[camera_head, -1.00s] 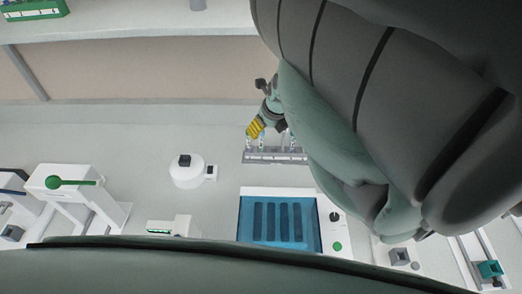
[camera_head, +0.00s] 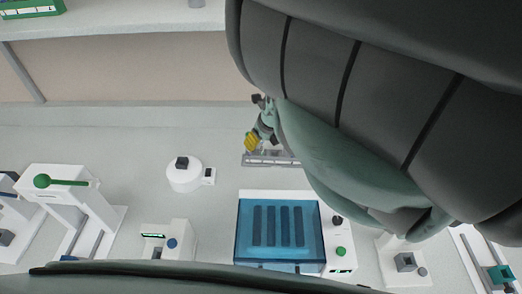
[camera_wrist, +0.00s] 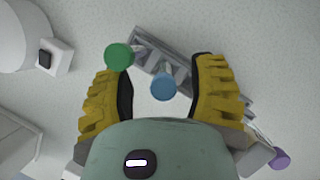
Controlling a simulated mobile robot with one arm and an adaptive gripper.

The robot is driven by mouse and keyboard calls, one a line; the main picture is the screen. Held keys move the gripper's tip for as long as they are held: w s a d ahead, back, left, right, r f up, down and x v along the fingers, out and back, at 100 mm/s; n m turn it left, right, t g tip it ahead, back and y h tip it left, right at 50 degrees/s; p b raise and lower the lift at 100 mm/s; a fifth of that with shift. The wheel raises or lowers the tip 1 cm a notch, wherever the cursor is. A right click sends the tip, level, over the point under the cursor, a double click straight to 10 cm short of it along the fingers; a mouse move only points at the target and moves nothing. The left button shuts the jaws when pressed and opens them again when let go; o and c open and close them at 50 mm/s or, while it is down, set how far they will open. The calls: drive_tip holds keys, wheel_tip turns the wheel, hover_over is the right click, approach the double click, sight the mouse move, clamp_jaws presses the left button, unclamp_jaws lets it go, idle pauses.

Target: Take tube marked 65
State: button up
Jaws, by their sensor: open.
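In the wrist view a blue-capped tube (camera_wrist: 163,86) stands in a grey rack (camera_wrist: 147,47), and its cap shows between my open fingers. A green-capped tube (camera_wrist: 119,56) is just beyond my left finger, and a purple-capped tube (camera_wrist: 279,159) is at the lower right. My gripper (camera_wrist: 161,88) has yellow pads and holds nothing. In the head view my gripper (camera_head: 252,142) is over the rack (camera_head: 268,159), and my arm hides the rack's right part. No tube number is readable, so I cannot tell which tube is 65.
A blue-lidded machine (camera_head: 280,231) stands in front of the rack. A round white device (camera_head: 184,174) is to the left. White devices (camera_head: 165,240) stand front left. A shelf (camera_head: 120,20) runs along the back. The bench between the round device and the rack is clear.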

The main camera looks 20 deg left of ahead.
clamp_jaws()
idle(0.3)
drive_tip(key=shift+s+r, duration=0.1)
drive_tip(key=shift+r, duration=0.1)
